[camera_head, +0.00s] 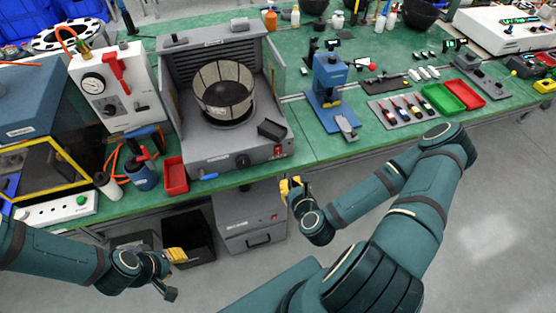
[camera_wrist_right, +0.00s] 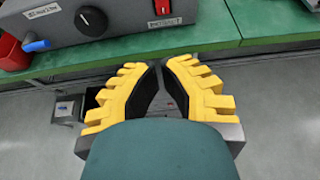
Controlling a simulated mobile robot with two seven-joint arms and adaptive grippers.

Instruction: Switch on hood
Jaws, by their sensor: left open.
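The hood (camera_head: 207,58) is the grey unit at the back of the green bench, with louvred back and side walls. On its front panel (camera_head: 262,157) are a black knob (camera_head: 242,160) and a red switch (camera_head: 278,150). My left gripper (camera_head: 175,270) is open and empty at lower left.
The bench edge (camera_wrist_right: 220,36) lies between my right gripper and the panel. A grey cabinet (camera_head: 250,213) stands below. Open floor lies right.

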